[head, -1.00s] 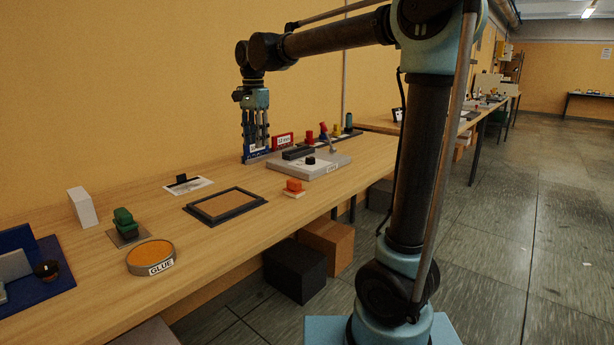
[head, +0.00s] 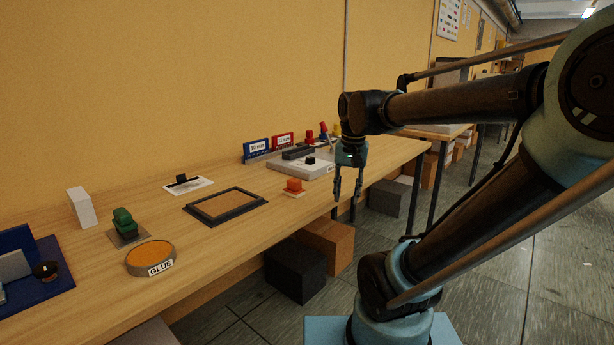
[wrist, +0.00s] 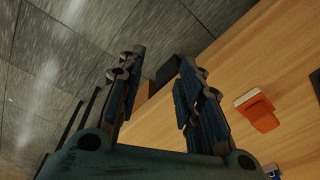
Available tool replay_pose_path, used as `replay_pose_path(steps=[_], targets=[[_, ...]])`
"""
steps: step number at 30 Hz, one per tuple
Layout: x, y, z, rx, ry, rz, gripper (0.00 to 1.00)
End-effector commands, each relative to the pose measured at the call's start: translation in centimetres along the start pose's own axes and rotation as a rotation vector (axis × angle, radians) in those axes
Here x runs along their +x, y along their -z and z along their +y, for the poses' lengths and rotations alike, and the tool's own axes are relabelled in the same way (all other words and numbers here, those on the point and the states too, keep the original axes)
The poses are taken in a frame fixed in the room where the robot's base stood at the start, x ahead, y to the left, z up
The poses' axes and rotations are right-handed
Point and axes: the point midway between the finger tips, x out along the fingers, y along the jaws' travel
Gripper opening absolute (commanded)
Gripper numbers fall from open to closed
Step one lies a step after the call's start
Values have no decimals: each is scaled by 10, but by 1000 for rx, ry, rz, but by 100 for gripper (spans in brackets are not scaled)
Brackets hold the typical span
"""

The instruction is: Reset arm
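My gripper (head: 347,190) hangs pointing down at the front edge of the wooden bench, right of the orange block, in the head view. In the wrist view my gripper (wrist: 158,85) shows its two fingers spread apart with nothing between them. The bench top (wrist: 245,75) and the grey floor (wrist: 50,60) lie beyond the fingers. My arm reaches in from the right of the head view, its forearm nearly level.
An orange block on a pale base (head: 294,187) stands near the bench edge. A grey device (head: 300,165), a black-framed tray (head: 226,205), a glue tin (head: 151,258) and a green object (head: 124,222) stand on the bench. Boxes (head: 326,245) are underneath.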

Motion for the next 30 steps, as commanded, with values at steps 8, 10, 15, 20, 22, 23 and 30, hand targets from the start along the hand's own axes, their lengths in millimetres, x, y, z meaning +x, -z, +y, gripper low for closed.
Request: replay_pose_path(steps=[8,10,15,20,22,23,30], targets=[[62,-55,67,-124,-9,40,33],[77,-67,79,-156,-13,49,33],[107,-90,99,-216,-22,66,33],[119,-100,103,-246,-27,72,33],[120,-100,104,-248,-27,72,33],[120,-100,104,-248,-27,72,33],[120,-100,104,-248,-27,72,33]])
